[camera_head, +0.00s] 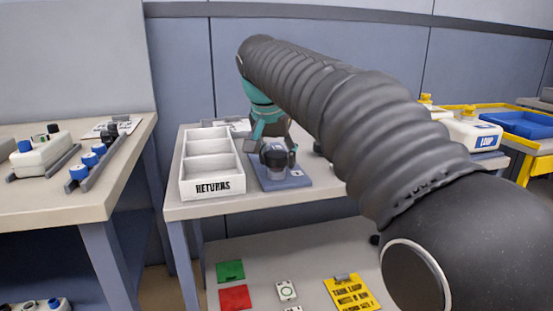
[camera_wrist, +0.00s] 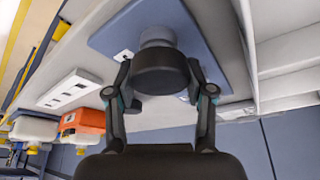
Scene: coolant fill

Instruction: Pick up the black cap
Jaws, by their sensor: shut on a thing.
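The black cap (camera_wrist: 160,70) is between the two fingers of my gripper (camera_wrist: 160,84) in the wrist view, with a finger against each side. A grey cylindrical neck or container (camera_wrist: 157,36) shows just beyond the cap, over a blue mat. In the head view the black cap (camera_head: 274,155) sits at the top of a grey, clear-looking container (camera_head: 275,171) on the blue mat (camera_head: 295,182). My gripper (camera_head: 275,150) reaches down to it from the teal wrist. I cannot tell whether the cap is still seated on the container.
A white tray marked RETURNS (camera_head: 212,188) stands just left of the mat. White jugs with yellow caps, one marked LOOP (camera_head: 475,134), stand at the right. A left bench (camera_head: 60,200) holds blue-capped items. Red and green cards (camera_head: 235,297) lie on the lower shelf.

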